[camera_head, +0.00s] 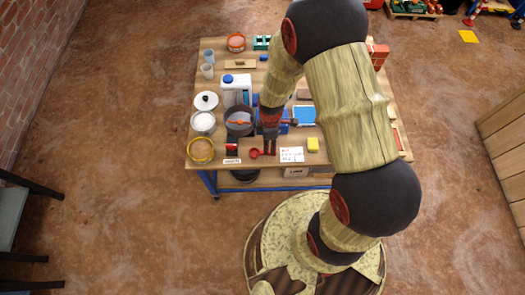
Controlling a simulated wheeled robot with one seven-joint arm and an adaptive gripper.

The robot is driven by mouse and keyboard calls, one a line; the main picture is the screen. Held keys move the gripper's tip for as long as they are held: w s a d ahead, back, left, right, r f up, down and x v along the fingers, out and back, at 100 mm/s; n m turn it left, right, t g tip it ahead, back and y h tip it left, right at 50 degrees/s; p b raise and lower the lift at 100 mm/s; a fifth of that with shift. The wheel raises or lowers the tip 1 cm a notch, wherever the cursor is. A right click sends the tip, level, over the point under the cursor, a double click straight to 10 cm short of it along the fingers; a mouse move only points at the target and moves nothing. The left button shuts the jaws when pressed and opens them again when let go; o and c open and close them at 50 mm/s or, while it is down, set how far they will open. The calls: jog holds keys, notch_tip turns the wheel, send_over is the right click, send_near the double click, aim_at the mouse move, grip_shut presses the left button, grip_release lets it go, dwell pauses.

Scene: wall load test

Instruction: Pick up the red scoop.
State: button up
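A small round red thing, which looks like the red scoop (254,154), lies near the front edge of the wooden workbench (320,165). My gripper (269,151) points down just to the right of it, close to the bench top. My arm hides part of the bench's right side.
Left of the scoop are a small red-and-black item (232,149) and a yellow-rimmed round container (201,150). Behind stands a dark pot (239,121). A white card (291,154) and a yellow block (313,144) lie to the right.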

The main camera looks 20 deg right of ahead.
aim_at(262, 153)
notch_tip(262, 153, down, 8)
jog(key=b, duration=0.3)
jog(key=shift+r+b, duration=0.1)
jog(key=shift+b, duration=0.2)
jog(key=shift+r, duration=0.1)
jog(key=c, duration=0.4)
grip_shut()
